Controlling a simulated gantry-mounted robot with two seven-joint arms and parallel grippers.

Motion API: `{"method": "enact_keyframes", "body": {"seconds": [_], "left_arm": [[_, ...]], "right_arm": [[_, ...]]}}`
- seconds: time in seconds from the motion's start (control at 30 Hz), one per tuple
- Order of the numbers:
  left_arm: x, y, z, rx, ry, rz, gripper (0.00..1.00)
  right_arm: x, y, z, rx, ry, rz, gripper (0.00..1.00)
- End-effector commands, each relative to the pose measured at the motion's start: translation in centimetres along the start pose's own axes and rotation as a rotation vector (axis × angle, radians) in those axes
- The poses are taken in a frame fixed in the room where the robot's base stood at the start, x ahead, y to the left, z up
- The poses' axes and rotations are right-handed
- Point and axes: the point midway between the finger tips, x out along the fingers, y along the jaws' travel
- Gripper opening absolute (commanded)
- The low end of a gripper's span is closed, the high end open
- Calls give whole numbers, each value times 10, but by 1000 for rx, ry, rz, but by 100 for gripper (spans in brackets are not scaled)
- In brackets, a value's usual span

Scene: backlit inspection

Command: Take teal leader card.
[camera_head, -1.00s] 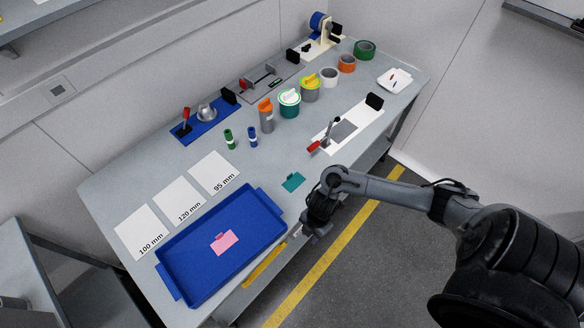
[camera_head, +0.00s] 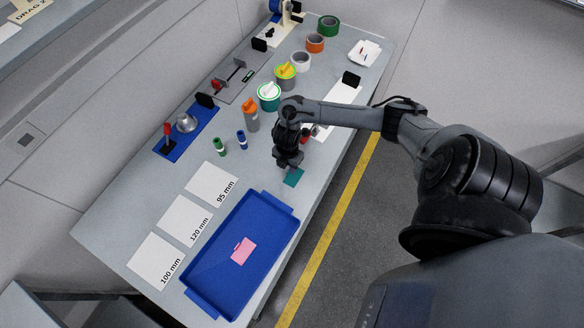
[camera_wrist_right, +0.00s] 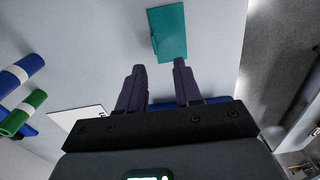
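The teal leader card (camera_head: 293,178) lies flat on the grey table near its front edge. It also shows in the right wrist view (camera_wrist_right: 168,33), just beyond the fingertips. My right gripper (camera_head: 290,166) is over the table close to the card, partly hiding it in the head view. In the right wrist view its two fingers (camera_wrist_right: 158,68) stand apart with nothing between them. The card looks apart from the fingers. My left gripper is in neither view.
A blue tray (camera_head: 213,297) holding a pink card (camera_head: 243,251) sits near the front edge. White cards marked 95, 120 and 100 mm lie behind it. Several tape rolls stand further back.

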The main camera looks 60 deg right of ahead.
Motion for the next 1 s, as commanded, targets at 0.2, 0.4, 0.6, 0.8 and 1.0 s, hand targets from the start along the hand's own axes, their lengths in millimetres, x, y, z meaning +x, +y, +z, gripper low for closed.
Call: {"method": "enact_keyframes", "body": {"seconds": [0.2,0.4,0.6,0.8,1.0], "left_arm": [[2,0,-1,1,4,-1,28],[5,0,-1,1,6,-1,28],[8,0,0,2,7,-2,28],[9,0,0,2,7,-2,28],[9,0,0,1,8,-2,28]], "right_arm": [[12,0,0,1,0,1,34],[34,2,3,3,1,-2,34],[57,4,5,1,0,0,34],[62,4,6,0,-2,1,34],[62,4,6,0,-1,1,26]]}}
